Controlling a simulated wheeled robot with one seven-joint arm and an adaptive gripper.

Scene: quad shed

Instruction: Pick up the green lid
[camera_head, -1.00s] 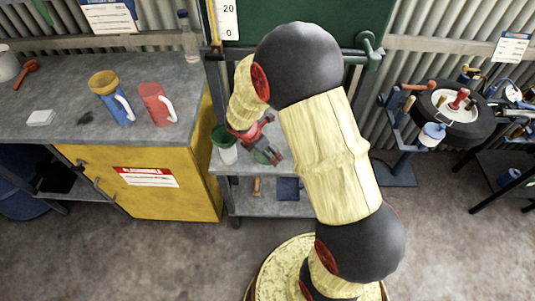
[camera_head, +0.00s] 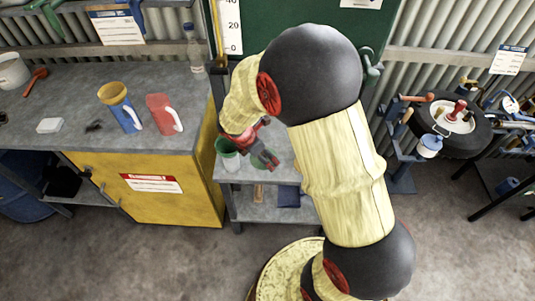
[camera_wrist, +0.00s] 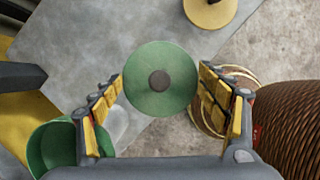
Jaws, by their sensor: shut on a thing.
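The green lid (camera_wrist: 159,62) is a round disc with a dark brown knob (camera_wrist: 159,81) at its middle. In the wrist view it sits between the fingertips of my gripper (camera_wrist: 161,88), which is shut on it. In the head view my gripper (camera_head: 262,154) is over the grey shelf bench, and a small part of the lid (camera_head: 259,163) shows beside the fingers. My arm hides the area to the right.
A green container (camera_wrist: 52,150) is close to the left finger; it shows in the head view (camera_head: 226,145) left of my gripper. A wheel stand (camera_head: 452,125) is at right.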

